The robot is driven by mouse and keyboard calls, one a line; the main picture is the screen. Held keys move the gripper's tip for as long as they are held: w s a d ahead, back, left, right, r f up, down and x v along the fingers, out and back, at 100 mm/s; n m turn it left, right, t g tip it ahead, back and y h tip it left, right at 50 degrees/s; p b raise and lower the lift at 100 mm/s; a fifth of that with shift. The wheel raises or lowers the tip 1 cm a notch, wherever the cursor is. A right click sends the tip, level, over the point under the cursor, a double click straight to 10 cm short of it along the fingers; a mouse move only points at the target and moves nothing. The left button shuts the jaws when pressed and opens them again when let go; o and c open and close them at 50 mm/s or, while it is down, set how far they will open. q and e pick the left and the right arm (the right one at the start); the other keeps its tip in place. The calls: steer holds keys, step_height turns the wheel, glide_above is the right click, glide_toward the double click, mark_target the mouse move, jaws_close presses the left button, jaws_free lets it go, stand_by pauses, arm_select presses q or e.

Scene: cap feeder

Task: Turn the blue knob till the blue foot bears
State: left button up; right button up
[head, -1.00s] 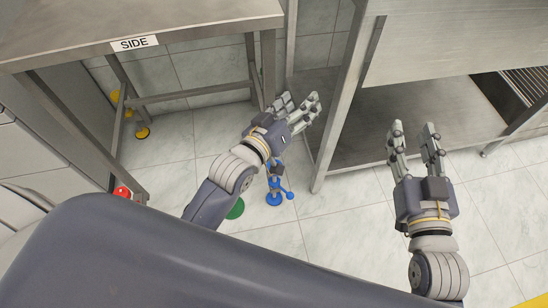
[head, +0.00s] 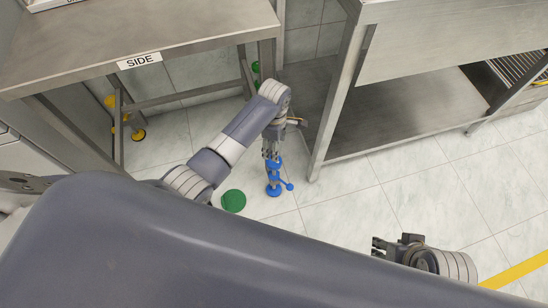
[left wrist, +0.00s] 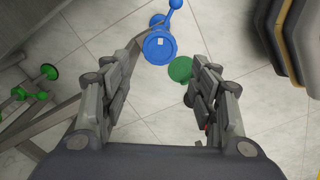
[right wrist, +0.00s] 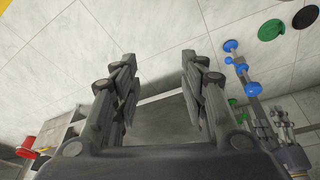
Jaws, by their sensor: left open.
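The blue foot (head: 274,190) is a disc at the floor below the table's front right leg; I cannot tell whether it bears. A side arm with a blue ball (head: 289,186) sticks out just above it. The blue knob (head: 273,163) is higher on the same stem and shows as a round blue disc in the left wrist view (left wrist: 159,46). My left gripper (head: 271,154) points down just above the knob, open, with the knob beyond its fingertips. The right wrist view also shows the knob (right wrist: 253,89). My right gripper (right wrist: 155,72) is open and empty, away to the right.
A green disc (head: 233,201) lies on the floor left of the blue foot. The steel table (head: 190,32) marked SIDE stands above. A steel bench with a low shelf (head: 400,125) stands close on the right. Yellow feet (head: 138,135) are at the back left. Floor at right is clear.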

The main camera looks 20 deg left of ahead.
mark_target(274, 163)
arm_select(q)
step_height(274, 163, down, 3)
steer(key=shift+s+b, duration=0.1)
steer(key=shift+b, duration=0.55)
step_height(274, 163, down, 3)
steer(key=shift+f+b, duration=0.1)
steer(key=shift+b, duration=0.6)
step_height(274, 163, down, 4)
steer(key=shift+f+b, duration=0.1)
steer(key=shift+b, duration=1)
steer(key=shift+f, duration=0.1)
arm_select(e)
steer(key=w+a+r+t+y, duration=0.1)
steer(key=w+a+r+t, duration=0.2)
steer(key=w+r+t, duration=0.2)
steer(key=w+a+r+t+y, duration=0.2)
steer(key=w+r+t, duration=0.4)
steer(key=w, duration=0.5)
steer(key=shift+w+a+r+n, duration=0.15)
steer(key=shift+w+a+n, duration=0.2)
steer(key=shift+a, duration=0.15)
arm_select(q)
steer(key=c, duration=0.8)
